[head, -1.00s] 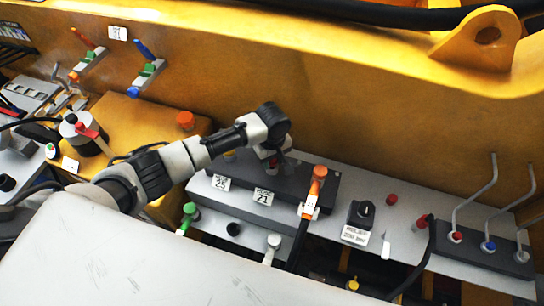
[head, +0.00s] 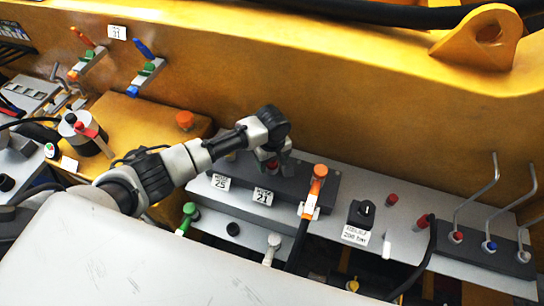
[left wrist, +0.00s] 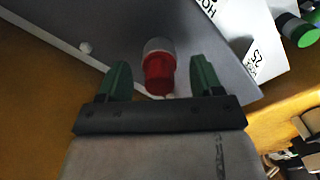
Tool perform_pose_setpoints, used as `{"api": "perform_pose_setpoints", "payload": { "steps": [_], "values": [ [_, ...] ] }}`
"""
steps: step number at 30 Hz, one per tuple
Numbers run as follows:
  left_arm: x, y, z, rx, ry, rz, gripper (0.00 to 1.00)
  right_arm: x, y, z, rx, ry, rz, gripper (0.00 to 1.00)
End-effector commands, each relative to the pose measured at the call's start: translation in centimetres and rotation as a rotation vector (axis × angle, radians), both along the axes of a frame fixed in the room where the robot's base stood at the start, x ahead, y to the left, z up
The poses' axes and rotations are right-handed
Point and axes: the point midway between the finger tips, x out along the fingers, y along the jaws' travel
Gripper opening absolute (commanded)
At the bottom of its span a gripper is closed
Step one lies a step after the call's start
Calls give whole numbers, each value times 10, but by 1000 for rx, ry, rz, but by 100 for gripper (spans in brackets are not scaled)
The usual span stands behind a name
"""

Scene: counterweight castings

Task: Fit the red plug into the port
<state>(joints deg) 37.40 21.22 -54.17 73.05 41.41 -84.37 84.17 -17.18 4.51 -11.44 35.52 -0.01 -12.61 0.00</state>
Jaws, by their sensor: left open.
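A red plug-like piece with a grey collar (left wrist: 158,72) stands between the fingers of my left gripper (left wrist: 161,78) in the left wrist view. The fingers are open, one on each side, with a visible gap to it. In the head view my left gripper (head: 272,157) is over the dark block (head: 290,187), and a little of the red piece (head: 271,164) shows beneath it. I cannot tell which opening is the port, or whether the red piece is seated in one. My right gripper is not in view.
An orange-topped connector (head: 318,172) stands on the block, right of my gripper. A red-ended black hose (head: 423,221), a black knob (head: 361,213) and bent metal levers (head: 476,190) stand farther right. The yellow wall (head: 340,95) rises behind.

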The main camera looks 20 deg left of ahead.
Motion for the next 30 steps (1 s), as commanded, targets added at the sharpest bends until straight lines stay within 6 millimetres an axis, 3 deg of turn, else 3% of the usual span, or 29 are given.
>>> {"api": "perform_pose_setpoints", "payload": {
  "steps": [5, 12, 18, 30],
  "values": [
    [1, 0, 18, -2, -5, 0, 66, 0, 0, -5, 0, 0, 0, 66],
    [1, -1, 67, -3, -5, 0, 66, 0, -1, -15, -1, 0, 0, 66],
    [1, 0, 97, -2, -2, 0, 66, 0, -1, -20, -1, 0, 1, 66],
    [0, 0, 107, -1, -1, 0, 66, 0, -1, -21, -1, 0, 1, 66]
  ]
}}
